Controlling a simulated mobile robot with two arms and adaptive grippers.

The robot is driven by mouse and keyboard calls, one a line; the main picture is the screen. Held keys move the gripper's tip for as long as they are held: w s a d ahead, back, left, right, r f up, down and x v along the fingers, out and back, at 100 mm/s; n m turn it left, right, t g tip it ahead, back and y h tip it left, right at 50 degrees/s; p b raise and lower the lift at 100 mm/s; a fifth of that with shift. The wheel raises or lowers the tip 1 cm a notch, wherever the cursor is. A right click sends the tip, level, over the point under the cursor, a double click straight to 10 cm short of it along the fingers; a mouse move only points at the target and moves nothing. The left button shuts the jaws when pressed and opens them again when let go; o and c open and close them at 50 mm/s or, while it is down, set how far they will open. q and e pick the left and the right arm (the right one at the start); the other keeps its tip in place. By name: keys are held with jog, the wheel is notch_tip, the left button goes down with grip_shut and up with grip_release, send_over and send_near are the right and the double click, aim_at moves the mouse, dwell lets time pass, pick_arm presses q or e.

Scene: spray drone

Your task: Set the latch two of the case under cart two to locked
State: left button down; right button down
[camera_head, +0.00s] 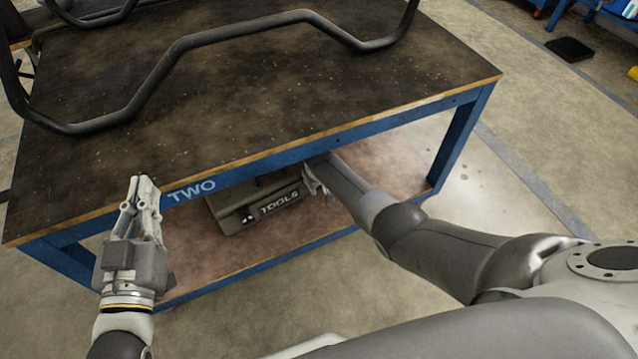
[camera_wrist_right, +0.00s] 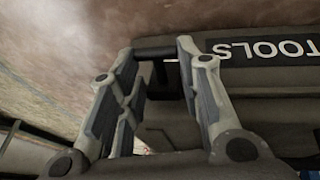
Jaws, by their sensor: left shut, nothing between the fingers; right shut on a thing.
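The grey-brown case (camera_head: 236,214) marked TOOLS lies on the lower shelf of the cart (camera_head: 240,180) marked TWO, partly hidden under the top. My right gripper (camera_head: 316,184) reaches under the cart's top at the case's right end. In the right wrist view the case (camera_wrist_right: 235,108) shows with its label upside down. There my right gripper (camera_wrist_right: 156,48) is shut on a dark part at the case's edge, seemingly a latch; its setting is unclear. My left gripper (camera_head: 143,182) is shut and empty, in front of the cart's left part.
A bent black tube frame (camera_head: 210,40) rests on the cart's dark top. The cart's blue front rail (camera_head: 340,138) runs above the case. The lower shelf (camera_head: 185,250) is bare to the left of the case.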

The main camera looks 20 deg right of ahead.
jog(key=shift+a, duration=0.25)
jog(key=c, duration=1.1)
grip_release()
jog(key=shift+o, duration=0.2)
jog(key=shift+d, duration=0.1)
jog(key=shift+r, duration=0.1)
jog(key=s+a, duration=0.4)
jog(key=s, duration=0.7)
jog(key=shift+s+r, duration=0.4)
jog(key=shift+r, duration=0.05)
